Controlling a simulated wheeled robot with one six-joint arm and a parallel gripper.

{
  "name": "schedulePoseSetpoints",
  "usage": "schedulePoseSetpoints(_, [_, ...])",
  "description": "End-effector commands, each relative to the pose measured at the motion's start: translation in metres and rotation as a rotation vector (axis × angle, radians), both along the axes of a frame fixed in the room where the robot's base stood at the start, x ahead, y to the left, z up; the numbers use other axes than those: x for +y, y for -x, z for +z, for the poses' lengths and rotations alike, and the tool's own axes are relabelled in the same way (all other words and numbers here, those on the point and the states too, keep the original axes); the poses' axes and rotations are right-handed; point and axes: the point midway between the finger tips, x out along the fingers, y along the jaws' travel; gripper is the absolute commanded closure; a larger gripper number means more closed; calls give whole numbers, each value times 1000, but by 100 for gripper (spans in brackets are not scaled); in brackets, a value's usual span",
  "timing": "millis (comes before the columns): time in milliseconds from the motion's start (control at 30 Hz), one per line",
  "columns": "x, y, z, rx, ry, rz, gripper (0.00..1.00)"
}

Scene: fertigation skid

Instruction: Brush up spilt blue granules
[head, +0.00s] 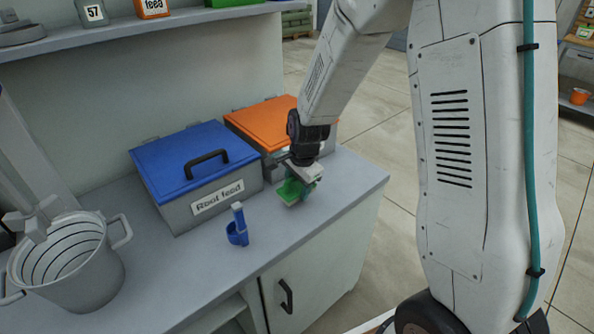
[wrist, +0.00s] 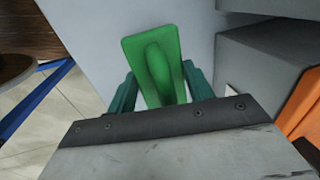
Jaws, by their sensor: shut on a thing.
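My gripper (head: 302,184) is at the right end of the grey worktop (head: 345,185), in front of the orange-lidded bin. Its teal fingers (wrist: 160,84) are shut on a green brush (head: 289,191), which has a flat rectangular back and a raised rounded grip. The brush (wrist: 152,60) is at or just above the worktop; I cannot tell if it touches. Its underside is hidden. A blue scoop (head: 238,229) with an upright handle stands on the worktop left of my gripper. I can make out no blue granules in either view.
A grey bin with a blue lid (head: 185,155), labelled "Root feed", and an orange-lidded bin (head: 272,122) stand along the wall. A grey ribbed bucket (head: 72,275) stands at the left. A shelf (head: 100,38) runs above. The worktop's front edge is clear.

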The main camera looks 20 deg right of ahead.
Motion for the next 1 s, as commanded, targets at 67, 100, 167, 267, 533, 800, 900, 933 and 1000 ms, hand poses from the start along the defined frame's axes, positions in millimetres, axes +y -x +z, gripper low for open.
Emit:
schedulePoseSetpoints(67, [-2,1,6,2,0,-3,85])
schedulePoseSetpoints(100, [-3,1,10,2,0,-4,85])
schedulePoseSetpoints(167, [-4,1,15,2,0,-5,85])
schedulePoseSetpoints(267, [-5,0,25,1,0,-8,85])
schedulePoseSetpoints(533, [-10,1,48,3,0,-14,85])
schedulePoseSetpoints(800, [-11,2,55,5,1,-16,85])
schedulePoseSetpoints(900, [-11,2,55,5,1,-16,85])
schedulePoseSetpoints(933, [-11,2,55,5,1,-16,85])
schedulePoseSetpoints(1000, [-11,2,55,5,1,-15,85])
